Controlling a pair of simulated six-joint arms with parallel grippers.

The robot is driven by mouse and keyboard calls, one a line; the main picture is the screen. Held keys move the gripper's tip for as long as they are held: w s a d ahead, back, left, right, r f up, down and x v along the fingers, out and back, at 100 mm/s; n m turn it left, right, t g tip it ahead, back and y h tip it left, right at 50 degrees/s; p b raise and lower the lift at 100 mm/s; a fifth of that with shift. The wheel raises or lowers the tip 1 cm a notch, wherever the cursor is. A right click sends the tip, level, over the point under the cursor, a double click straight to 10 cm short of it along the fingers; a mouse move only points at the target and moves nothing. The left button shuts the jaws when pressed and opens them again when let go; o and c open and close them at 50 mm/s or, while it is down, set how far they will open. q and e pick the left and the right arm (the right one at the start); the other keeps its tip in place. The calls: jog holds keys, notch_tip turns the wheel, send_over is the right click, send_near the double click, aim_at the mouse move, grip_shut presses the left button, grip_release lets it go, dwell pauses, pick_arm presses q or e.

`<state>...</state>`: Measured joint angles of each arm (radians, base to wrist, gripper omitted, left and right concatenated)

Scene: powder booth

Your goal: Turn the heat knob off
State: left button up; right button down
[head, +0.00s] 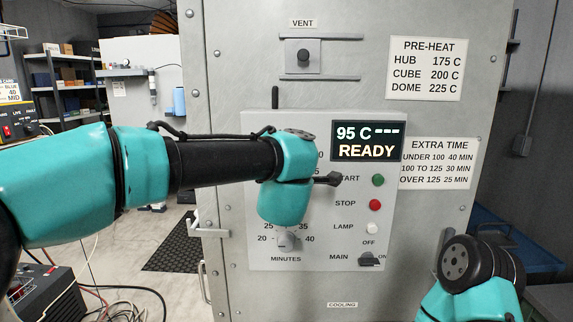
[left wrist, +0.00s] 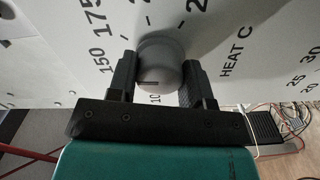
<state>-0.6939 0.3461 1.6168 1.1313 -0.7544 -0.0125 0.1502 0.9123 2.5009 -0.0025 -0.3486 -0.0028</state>
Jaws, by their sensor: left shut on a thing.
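The heat knob (left wrist: 163,58) is a round grey knob on the oven's control panel (head: 262,135). In the left wrist view my left gripper (left wrist: 160,80) has one black finger on each side of it and is shut on it. A dark mark on the knob's near side lies by a partly hidden number beginning "10". The labels 150, 175 and HEAT C show around it. In the head view my left arm hides the knob. The display (head: 367,141) reads 95 C and READY. My right arm shows at the lower right, its gripper out of view.
Start (head: 378,180), stop (head: 375,204) and lamp (head: 372,228) buttons line the panel's right side. The minutes knob (head: 286,241) is below my left gripper, and the main switch (head: 370,259) sits lower right. A vent slider (head: 303,57) is above.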

pick_arm(q)
jog(key=n, duration=0.7)
jog(key=shift+r, duration=0.1)
jog(key=n, duration=0.7)
jog(key=shift+n, duration=0.4)
jog(key=n, duration=0.5)
jog(key=shift+a, duration=0.1)
jog(key=n, duration=0.5)
jog(key=o, duration=0.9)
